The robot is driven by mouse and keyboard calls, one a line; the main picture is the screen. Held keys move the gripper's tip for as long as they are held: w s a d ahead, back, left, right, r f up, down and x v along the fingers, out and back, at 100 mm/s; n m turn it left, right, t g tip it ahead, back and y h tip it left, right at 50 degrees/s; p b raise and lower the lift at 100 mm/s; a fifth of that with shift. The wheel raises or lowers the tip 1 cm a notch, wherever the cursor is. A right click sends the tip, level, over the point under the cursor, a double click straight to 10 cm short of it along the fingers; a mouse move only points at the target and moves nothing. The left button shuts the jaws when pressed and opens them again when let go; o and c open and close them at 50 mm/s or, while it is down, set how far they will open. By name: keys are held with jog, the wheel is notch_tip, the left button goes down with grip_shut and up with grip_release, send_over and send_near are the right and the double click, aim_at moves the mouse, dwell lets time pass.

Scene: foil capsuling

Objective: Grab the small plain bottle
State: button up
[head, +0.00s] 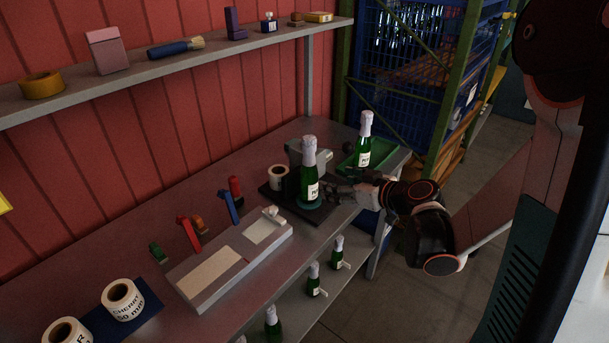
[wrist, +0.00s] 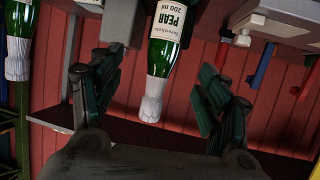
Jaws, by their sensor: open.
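A green bottle with a white foil top (head: 311,180) stands upright on a round teal pad on a dark board on the bench. In the wrist view, which appears upside down, this bottle (wrist: 165,45) carries a label reading PEAR 200 ml. A similar white-topped green bottle (head: 364,145) stands in a green tray at the bench's right end. Another bottle shows at the wrist view's left edge (wrist: 18,45). My gripper (head: 343,190) is open just right of the pad bottle. In the wrist view its fingers (wrist: 160,97) lie either side of the bottle, with gaps on both sides.
A grey press-like device (head: 308,150) and a label roll (head: 278,178) stand close behind the bottle. A pale fixture (head: 230,262) and coloured clamps (head: 229,206) lie to the left. Several bottles (head: 314,279) stand on the lower shelf. An upper shelf (head: 180,70) overhangs the bench's back.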

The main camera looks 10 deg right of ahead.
aim_at(315, 180)
jog(key=b+x, duration=0.1)
jog(key=x, duration=0.6)
jog(key=shift+w+a+f+b, duration=0.15)
jog(key=shift+w+f+b, duration=0.05)
jog(key=shift+w+b, duration=0.1)
jog(key=shift+s+a+f+b+x, duration=0.1)
jog(key=shift+b+x, duration=0.25)
jog(key=shift+x, duration=0.5)
jog(key=shift+s+a+f+b+x, duration=0.1)
jog(key=shift+b+x, duration=0.2)
jog(key=shift+x, duration=0.6)
jog(key=shift+s+a+f+b+x, duration=0.1)
jog(key=shift+b+x, duration=0.25)
jog(key=shift+x, duration=0.5)
jog(key=shift+r, duration=0.15)
grip_shut()
